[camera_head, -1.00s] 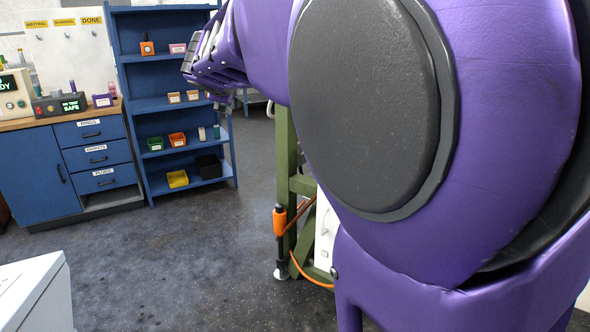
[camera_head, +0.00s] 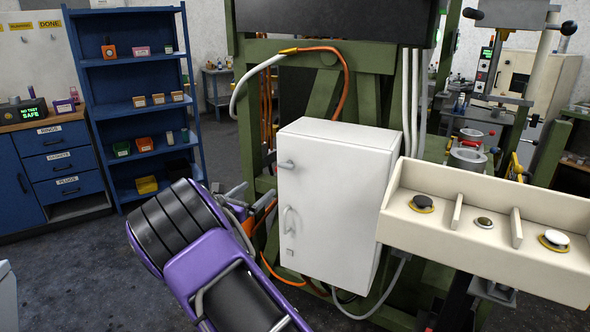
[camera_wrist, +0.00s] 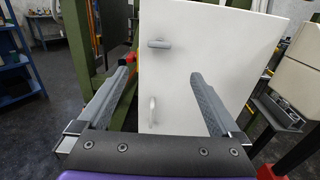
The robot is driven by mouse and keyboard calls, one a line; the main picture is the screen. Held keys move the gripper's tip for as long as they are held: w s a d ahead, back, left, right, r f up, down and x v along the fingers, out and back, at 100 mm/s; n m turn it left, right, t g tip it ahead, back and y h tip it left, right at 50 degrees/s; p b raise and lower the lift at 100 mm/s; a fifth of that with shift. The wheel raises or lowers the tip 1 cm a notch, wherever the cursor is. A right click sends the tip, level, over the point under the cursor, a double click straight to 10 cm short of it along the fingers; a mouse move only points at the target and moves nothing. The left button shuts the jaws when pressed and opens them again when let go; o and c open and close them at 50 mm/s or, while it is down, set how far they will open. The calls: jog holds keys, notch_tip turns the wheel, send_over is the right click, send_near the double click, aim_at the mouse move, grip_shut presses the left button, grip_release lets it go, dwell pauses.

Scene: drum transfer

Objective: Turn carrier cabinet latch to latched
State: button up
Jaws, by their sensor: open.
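The white carrier cabinet (camera_head: 335,190) has a closed-looking door facing me. Its small grey latch (camera_head: 287,164) lies about horizontal near the upper left of the door. A vertical pull handle (camera_head: 290,220) sits below it. In the wrist view, the latch (camera_wrist: 159,44) shows above the handle (camera_wrist: 152,110). My gripper (camera_wrist: 160,76) is open and empty, its fingers apart on both sides of the latch and handle in that view, not touching them. In the head view my gripper (camera_head: 236,200) is left of the cabinet, partly hidden by my arm.
A green frame (camera_head: 335,95) stands behind the cabinet, with orange hoses near it. A cream button box (camera_head: 470,235) juts out at the right. A blue shelf (camera_head: 135,105) stands at the left. Grey floor is open between shelf and frame.

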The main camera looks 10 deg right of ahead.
aim_at(284, 167)
jog(key=x, duration=1.7)
jog(key=c, duration=1.4)
